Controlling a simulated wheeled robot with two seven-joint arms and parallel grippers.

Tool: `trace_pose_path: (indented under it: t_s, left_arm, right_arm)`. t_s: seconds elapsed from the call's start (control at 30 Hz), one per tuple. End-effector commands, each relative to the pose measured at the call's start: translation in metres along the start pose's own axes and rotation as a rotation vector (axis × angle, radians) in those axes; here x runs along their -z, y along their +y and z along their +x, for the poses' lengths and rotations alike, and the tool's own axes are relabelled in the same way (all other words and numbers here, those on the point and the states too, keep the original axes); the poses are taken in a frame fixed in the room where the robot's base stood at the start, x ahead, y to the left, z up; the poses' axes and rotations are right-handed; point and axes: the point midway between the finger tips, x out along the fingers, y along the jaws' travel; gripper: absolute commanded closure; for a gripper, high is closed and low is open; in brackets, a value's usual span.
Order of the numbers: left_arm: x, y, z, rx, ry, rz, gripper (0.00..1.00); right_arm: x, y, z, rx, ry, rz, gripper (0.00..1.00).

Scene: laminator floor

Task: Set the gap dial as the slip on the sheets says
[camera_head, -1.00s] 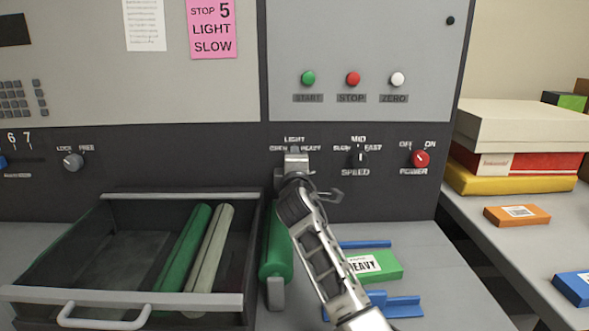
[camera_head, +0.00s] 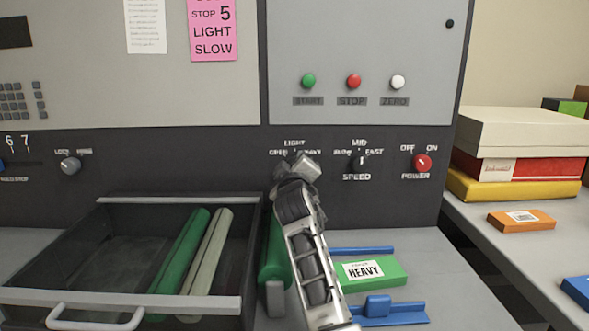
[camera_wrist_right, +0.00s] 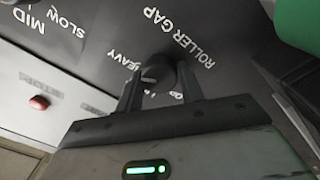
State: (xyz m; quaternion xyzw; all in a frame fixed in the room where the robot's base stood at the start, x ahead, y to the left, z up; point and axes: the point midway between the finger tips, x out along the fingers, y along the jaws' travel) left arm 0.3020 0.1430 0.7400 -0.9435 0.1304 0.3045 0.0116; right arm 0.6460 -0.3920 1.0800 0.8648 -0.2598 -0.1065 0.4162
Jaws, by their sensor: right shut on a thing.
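The roller gap dial (camera_wrist_right: 157,72) is a dark round knob on the machine's dark panel. Words for OPEN, LIGHT and HEAVY stand around it, partly hidden. My right gripper (camera_wrist_right: 160,84) is shut on the knob, one finger on each side. In the head view my right gripper (camera_head: 298,168) is tilted to the right and covers the dial, so its pointer cannot be read there. A white slip (camera_head: 363,270) reading HEAVY lies on the green pack of sheets (camera_head: 393,272) below. My left gripper is not in view.
A pink note (camera_head: 212,30) reads STOP 5, LIGHT, SLOW. The speed knob (camera_head: 361,160) and red power knob (camera_head: 422,162) sit right of the dial. An open drawer (camera_head: 120,298) with rollers juts out below left. A blue guide (camera_head: 390,312) is beside the sheets.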

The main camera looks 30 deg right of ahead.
Motion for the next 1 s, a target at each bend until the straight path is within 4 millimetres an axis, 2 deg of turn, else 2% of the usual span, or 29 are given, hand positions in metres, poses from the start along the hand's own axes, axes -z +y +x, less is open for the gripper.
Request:
trace_pose_path:
  t_s: [0.47,0.5,0.57,0.87,1.0]
  left_arm:
    - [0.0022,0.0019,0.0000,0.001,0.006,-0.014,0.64]
    - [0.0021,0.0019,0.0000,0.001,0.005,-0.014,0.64]
    - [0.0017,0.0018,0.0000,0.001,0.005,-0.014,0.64]
    - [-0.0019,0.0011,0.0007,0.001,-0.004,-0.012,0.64]
    - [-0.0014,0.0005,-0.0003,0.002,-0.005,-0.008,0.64]
  right_arm:
    - [0.0000,-0.0001,-0.0001,0.001,-0.001,0.017,0.85]
    - [-0.0001,-0.0001,-0.0001,0.001,-0.001,0.017,0.57]
    - [0.0000,-0.0001,-0.0001,0.001,-0.001,0.016,0.41]
    - [0.0003,-0.0003,-0.0006,0.001,-0.001,0.014,0.41]
    - [0.0041,-0.0038,-0.0072,0.004,0.002,0.014,0.41]
